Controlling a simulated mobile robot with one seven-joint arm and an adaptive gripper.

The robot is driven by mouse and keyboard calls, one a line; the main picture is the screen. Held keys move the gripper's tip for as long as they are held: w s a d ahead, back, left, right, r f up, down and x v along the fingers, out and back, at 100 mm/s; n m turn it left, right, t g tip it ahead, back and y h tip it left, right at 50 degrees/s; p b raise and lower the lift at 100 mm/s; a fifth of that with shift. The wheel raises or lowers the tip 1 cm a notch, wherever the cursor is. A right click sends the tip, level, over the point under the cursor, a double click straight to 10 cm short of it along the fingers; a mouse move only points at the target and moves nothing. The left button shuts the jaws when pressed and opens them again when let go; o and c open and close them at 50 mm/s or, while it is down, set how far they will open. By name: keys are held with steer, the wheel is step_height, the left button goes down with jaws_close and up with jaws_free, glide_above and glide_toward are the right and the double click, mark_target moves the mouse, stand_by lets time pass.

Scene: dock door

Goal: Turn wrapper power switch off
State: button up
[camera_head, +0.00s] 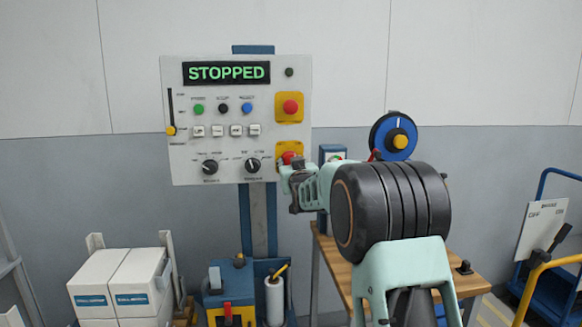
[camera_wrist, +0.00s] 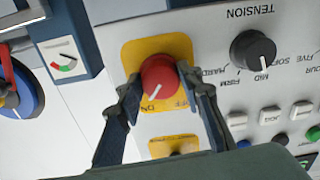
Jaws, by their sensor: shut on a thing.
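The wrapper control panel (camera_head: 240,135) stands upright on a blue post, its display (camera_head: 226,73) reading "STOPPED". The power switch is a red rotary knob (camera_head: 288,157) on a yellow plate at the panel's lower right. In the wrist view, which is turned upside down, the red knob (camera_wrist: 158,76) has a white pointer slanting toward the picture's lower left. An "OFF" label shows at the plate's lower right in that view. My gripper (camera_wrist: 160,82) is shut on the red knob, a finger on each side. In the head view my gripper (camera_head: 291,174) partly hides the plate.
A red button (camera_head: 290,107) on another yellow plate sits above the switch. Black dials (camera_head: 252,165) sit left of it. A blue reel (camera_head: 393,136) stands behind my arm near the wooden table (camera_head: 335,255). White boxes (camera_head: 118,283) are at lower left, a blue cart (camera_head: 550,285) at right.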

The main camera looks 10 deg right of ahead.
steer(key=shift+d+r+n+b, duration=0.1)
steer(key=shift+n+b, duration=5.85)
steer(key=shift+n, duration=2.45)
steer(key=o, duration=1.2)
